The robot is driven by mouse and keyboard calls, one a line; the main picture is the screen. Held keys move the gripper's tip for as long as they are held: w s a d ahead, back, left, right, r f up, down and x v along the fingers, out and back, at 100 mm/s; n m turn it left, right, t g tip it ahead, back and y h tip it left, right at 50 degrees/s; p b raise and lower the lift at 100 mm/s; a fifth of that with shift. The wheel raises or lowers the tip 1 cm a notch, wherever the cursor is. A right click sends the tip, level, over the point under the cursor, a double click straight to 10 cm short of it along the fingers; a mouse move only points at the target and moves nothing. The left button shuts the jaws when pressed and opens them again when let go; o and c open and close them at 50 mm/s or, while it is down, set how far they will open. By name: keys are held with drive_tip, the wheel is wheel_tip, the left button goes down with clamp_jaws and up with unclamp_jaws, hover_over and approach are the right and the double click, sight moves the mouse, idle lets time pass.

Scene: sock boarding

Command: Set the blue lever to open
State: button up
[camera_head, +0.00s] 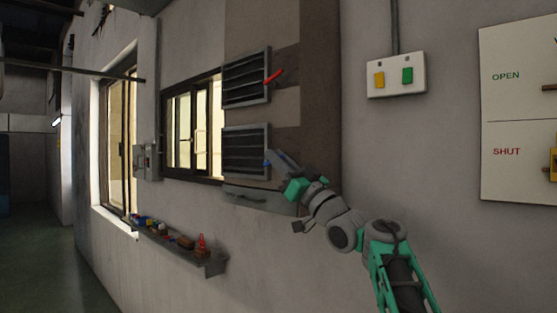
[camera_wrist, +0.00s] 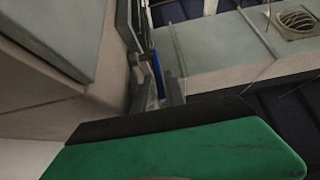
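The blue lever (camera_head: 267,163) is at the right edge of the lower louvred vent (camera_head: 245,152) on the wall. Only a small part of it shows in the head view, because my gripper (camera_head: 276,160) covers the rest. In the wrist view the blue lever (camera_wrist: 158,76) runs as a thin strip down between my gripper's two grey fingers (camera_wrist: 160,92). The fingers are close together, one on each side of it, and look shut on it. The lower vent's slats look tilted, with dark gaps; their exact angle is hard to tell.
A red lever (camera_head: 274,76) is on the upper louvred vent (camera_head: 246,78). A wall sign (camera_head: 515,120) marked OPEN and SHUT is at the right edge. A switch box (camera_head: 397,77) hangs between. A shelf (camera_head: 190,252) with small objects lies below, left of my arm.

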drive_tip(key=shift+o, duration=1.4)
drive_tip(key=shift+s, duration=0.1)
drive_tip(key=b+v, duration=0.4)
drive_tip(key=v, duration=0.3)
drive_tip(key=shift+s+d+f, duration=0.2)
